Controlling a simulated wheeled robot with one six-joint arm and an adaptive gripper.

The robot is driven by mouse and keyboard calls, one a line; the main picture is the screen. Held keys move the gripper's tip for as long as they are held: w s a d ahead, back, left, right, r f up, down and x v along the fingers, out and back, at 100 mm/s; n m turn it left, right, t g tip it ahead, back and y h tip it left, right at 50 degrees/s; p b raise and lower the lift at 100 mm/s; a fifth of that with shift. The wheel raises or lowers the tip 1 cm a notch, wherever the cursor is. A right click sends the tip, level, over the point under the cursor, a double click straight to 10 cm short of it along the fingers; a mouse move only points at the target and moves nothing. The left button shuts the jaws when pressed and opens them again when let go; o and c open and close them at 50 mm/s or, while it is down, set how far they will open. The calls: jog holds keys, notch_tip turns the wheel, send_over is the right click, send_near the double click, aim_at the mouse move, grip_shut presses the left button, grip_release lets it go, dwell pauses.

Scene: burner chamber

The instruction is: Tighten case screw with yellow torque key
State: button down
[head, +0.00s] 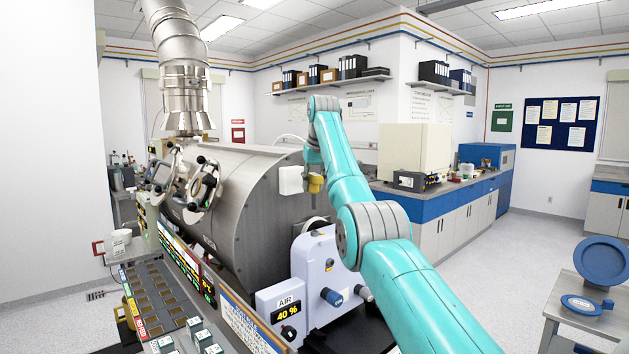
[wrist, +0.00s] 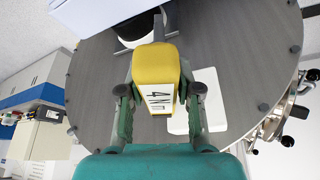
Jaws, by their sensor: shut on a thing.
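The yellow torque key (wrist: 155,66), marked 4Nm, sits between the two fingers of my gripper (wrist: 158,92) in the wrist view. My gripper is shut on it. In the head view the yellow key (head: 315,184) shows beside the white case (head: 291,180) on the grey end of the chamber. In the wrist view the white case (wrist: 209,108) lies behind the key and right finger, partly covered. I cannot tell whether the key touches the case.
The large grey cylindrical chamber (head: 265,215) fills the space beside the arm. A pale unit with an AIR 40 % display (head: 288,310) stands below. A tray of dark blocks (head: 155,298) lies at front left. Open floor (head: 490,260) lies to the right.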

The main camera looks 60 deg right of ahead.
aim_at(314, 208)
jog(key=shift+s+d, duration=0.1)
jog(key=shift+s, duration=0.1)
jog(key=shift+f, duration=2.8)
jog(key=shift+f, duration=1.2)
jog(key=shift+m+g+h, duration=0.3)
jog(key=shift+m+g, duration=0.1)
jog(key=shift+m, duration=0.9)
